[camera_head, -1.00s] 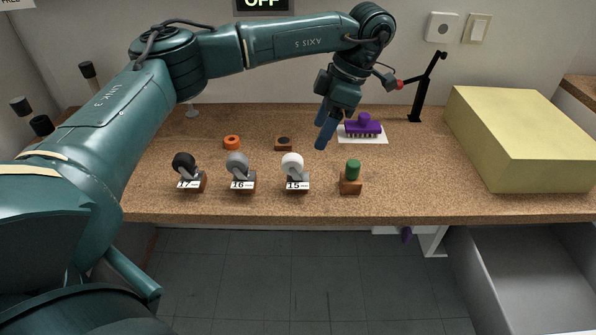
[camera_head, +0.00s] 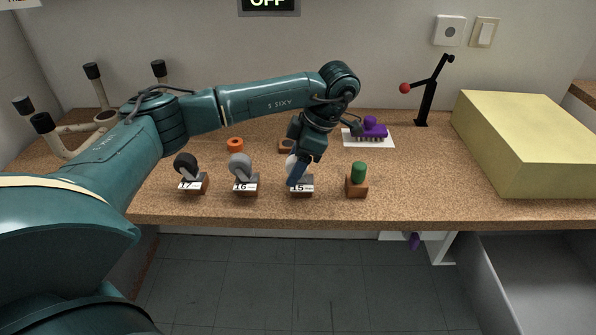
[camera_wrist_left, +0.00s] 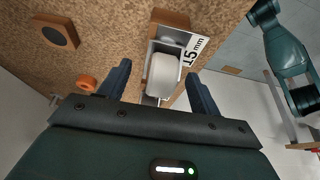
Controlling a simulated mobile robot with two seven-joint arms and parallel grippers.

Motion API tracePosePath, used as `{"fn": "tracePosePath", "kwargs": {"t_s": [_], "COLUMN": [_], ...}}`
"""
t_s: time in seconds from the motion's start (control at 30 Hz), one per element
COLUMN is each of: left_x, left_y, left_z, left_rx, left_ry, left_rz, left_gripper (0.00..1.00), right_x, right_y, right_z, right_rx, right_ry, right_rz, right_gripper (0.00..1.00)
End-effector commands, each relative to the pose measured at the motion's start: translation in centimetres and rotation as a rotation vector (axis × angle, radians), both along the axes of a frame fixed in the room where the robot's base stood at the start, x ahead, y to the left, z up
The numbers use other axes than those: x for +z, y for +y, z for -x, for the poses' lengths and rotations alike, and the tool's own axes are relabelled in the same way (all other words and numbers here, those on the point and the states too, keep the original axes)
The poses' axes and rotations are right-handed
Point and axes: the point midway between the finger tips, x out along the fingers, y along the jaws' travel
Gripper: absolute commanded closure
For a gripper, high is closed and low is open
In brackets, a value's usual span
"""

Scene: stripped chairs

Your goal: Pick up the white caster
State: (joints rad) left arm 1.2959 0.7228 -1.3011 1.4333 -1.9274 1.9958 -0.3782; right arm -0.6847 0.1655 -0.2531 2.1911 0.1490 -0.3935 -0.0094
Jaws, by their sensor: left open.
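The white caster (camera_wrist_left: 163,76) sits in its wooden stand (camera_wrist_left: 170,19) with a "15 mm" label, seen in the left wrist view. In the head view the caster is mostly hidden behind my left gripper (camera_head: 298,174), and its labelled stand (camera_head: 300,190) shows below. My left gripper is open. In the left wrist view its two fingers (camera_wrist_left: 160,88) are on either side of the caster, with gaps between them and it. My right gripper is not visible in the head view.
A grey caster (camera_head: 240,167) and a black caster (camera_head: 186,166) stand to the left. A green peg (camera_head: 358,172) on a wood block stands to the right.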

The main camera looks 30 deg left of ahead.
Motion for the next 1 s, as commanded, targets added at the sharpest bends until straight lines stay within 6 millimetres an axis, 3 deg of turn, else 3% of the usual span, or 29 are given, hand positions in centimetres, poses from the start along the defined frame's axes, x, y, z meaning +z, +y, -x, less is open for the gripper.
{"fn": "tracePosePath", "kwargs": {"t_s": [0.3, 0.9, 1.0], "left_x": [-0.62, -0.61, -0.58], "left_y": [0.22, 0.19, 0.19], "left_z": [0.11, 0.11, 0.09], "left_rx": [-0.001, 0.000, -0.001], "left_ry": [-0.003, -0.002, -0.003], "left_rz": [0.001, 0.001, 0.001], "left_gripper": [0.36, 0.85, 0.87], "right_x": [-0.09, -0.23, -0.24], "right_y": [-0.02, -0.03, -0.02], "right_z": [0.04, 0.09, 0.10], "right_rx": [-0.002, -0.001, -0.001], "right_ry": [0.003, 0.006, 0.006], "right_rz": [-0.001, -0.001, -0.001], "right_gripper": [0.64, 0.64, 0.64]}}
